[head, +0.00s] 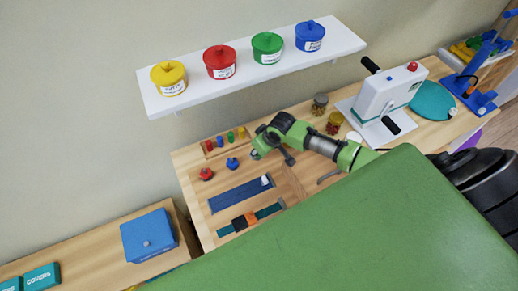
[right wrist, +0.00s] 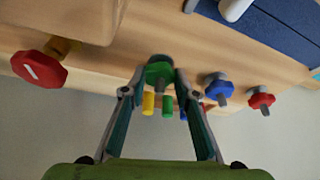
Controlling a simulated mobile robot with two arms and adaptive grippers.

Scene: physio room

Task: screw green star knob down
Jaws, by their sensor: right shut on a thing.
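The green star knob (right wrist: 160,73) shows in the right wrist view between my fingertips, above the wooden bench top (head: 187,160). My right gripper (right wrist: 160,80) is shut on it, with one finger on each side. In the head view my right gripper (head: 257,148) reaches the bench from the right and hides the green star knob. Whether the knob touches the wood beneath it cannot be told. My left gripper is not in view.
A blue star knob (head: 232,163) and a red star knob (head: 206,174) stand left of my right gripper. Several coloured pegs (head: 220,142) line the back. A white shelf (head: 345,40) with lidded pots hangs above. A large green padded surface (head: 370,230) fills the foreground.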

